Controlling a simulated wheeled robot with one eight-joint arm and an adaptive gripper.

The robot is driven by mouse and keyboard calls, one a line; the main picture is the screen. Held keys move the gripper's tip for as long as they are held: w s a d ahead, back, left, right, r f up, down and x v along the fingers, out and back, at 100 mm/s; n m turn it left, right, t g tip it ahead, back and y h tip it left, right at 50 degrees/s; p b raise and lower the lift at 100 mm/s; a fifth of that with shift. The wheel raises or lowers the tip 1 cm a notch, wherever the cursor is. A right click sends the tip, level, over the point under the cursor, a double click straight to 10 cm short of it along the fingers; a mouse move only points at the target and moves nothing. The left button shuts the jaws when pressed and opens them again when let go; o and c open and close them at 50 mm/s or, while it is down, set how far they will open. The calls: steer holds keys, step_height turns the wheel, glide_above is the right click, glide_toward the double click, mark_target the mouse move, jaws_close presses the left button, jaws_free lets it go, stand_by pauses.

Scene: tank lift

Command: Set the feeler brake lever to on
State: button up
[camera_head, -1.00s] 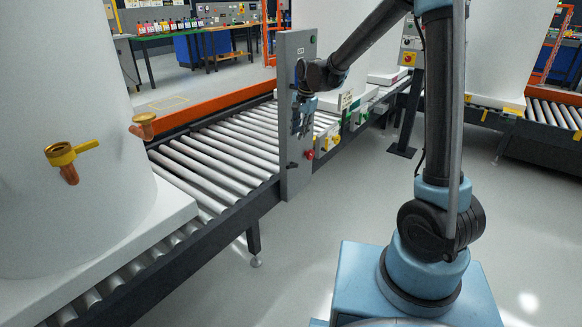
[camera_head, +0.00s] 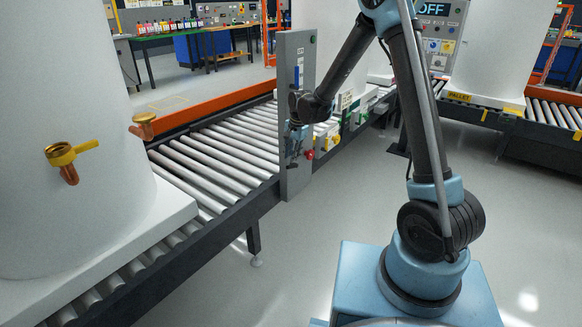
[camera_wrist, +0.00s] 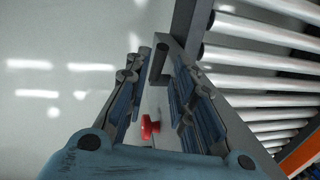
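The grey control panel (camera_head: 299,180) stands upright at the conveyor's edge, seen nearly edge-on. A narrow blue upright bar (camera_head: 296,77) shows on its upper part, above my wrist. It looks like a lever, but I cannot read its marking or confirm that it is the feeler brake lever. My gripper (camera_head: 295,148) points down along the panel's lower half, below the blue bar. In the wrist view my gripper (camera_wrist: 157,75) has its fingers apart, with part of the panel and a red knob (camera_wrist: 150,128) visible between them. Nothing is clearly held.
The red knob also shows low on the panel's right edge (camera_head: 309,155). A roller conveyor (camera_head: 222,150) runs behind the panel. A large white tank (camera_head: 70,190) with brass valves stands at the left. Open grey floor (camera_head: 330,240) lies in front.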

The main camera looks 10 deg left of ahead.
mark_target(290, 166)
steer(key=shift+w+a+f, duration=0.1)
steer(key=shift+a+f, duration=0.05)
steer(key=shift+f, duration=0.85)
steer(key=shift+w+a+f, duration=0.1)
steer(key=shift+a+f, duration=0.1)
steer(key=shift+f, duration=0.85)
steer(key=shift+w+a+f, duration=0.1)
steer(key=shift+a+f, duration=0.05)
steer(key=shift+f, duration=0.85)
steer(key=shift+c, duration=0.3)
